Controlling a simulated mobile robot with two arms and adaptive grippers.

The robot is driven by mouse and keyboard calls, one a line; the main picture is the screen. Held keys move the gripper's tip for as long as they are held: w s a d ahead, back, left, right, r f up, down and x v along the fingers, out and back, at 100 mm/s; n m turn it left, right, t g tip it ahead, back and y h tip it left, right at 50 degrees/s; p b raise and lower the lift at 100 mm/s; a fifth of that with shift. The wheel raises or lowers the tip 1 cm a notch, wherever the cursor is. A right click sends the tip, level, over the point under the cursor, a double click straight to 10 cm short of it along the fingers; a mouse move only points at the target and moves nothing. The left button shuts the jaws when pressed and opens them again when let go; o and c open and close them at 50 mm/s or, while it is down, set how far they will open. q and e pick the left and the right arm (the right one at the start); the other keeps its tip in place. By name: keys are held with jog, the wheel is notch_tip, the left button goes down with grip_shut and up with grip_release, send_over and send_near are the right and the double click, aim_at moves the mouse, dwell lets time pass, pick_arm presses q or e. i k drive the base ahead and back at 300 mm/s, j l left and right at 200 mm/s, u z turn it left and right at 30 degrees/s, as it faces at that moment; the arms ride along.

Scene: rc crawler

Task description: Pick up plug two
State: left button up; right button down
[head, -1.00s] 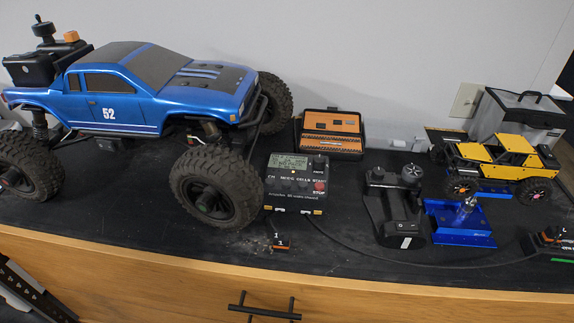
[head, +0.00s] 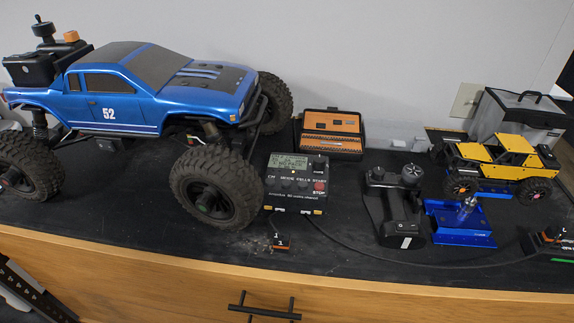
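A small plug marked 1 (head: 281,241) lies on the black worktop just in front of the charger (head: 297,184), on a short cable. A second, longer black cable (head: 400,262) runs from the charger's front along the worktop to the right. It reaches a black and orange piece (head: 548,240) at the right edge, which is partly cut off. I cannot read a 2 there, so I cannot tell for sure which part is plug two.
A large blue truck (head: 140,90) fills the left. An orange-lined case (head: 331,133), a black handheld controller (head: 394,205), a blue stand (head: 460,222), a yellow crawler (head: 500,165) and a grey box (head: 518,118) crowd the right. The front strip of worktop is mostly clear above a wooden drawer (head: 150,285).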

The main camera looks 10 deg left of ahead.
aim_at(550, 233)
jog(key=z, duration=1.45)
jog(key=u, duration=0.2)
jog(key=l+u, duration=1)
jog(key=j, duration=0.15)
